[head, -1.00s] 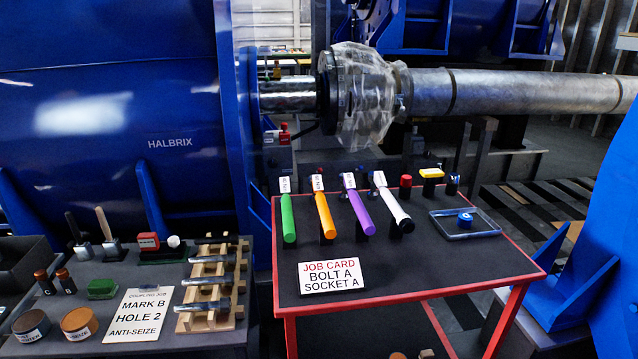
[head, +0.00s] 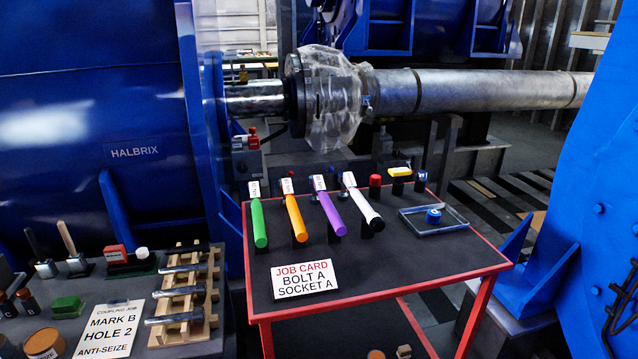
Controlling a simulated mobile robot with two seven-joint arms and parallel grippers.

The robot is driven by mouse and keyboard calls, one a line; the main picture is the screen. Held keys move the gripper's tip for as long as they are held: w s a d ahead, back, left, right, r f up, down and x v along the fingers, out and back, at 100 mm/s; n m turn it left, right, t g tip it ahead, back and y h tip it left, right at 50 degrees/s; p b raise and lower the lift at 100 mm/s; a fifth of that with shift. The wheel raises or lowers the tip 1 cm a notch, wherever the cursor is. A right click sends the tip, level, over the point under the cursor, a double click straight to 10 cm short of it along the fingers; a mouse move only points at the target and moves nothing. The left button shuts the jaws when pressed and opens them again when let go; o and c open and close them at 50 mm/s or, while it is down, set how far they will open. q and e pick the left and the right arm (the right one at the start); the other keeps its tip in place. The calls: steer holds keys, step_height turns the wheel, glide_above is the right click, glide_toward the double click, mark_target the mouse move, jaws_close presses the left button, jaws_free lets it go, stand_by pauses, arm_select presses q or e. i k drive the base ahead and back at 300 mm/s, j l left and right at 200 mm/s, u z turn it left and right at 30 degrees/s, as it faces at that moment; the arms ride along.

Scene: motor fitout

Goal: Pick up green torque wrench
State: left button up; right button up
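The green torque wrench (head: 258,222) is the leftmost of a row of coloured wrenches on the red-edged table (head: 400,262). It lies tilted on a dark stand, its handle end toward me and a white label at its far end. The orange wrench (head: 296,218) is just to its right, then the purple wrench (head: 329,213) and the white wrench (head: 362,207). Neither of my grippers shows in the head view.
A job card (head: 304,279) lies in front of the wrenches. A clear tray (head: 458,224) with a blue item sits at the table's right. A dark bench with a wooden bolt rack (head: 206,322) stands left. A blue frame (head: 590,200) rises at the right.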

mark_target(254, 187)
steer(key=i+j+z, duration=0.15)
steer(key=j+z, duration=0.25)
steer(key=i+j+z, duration=0.1)
steer(key=j+z, duration=0.3)
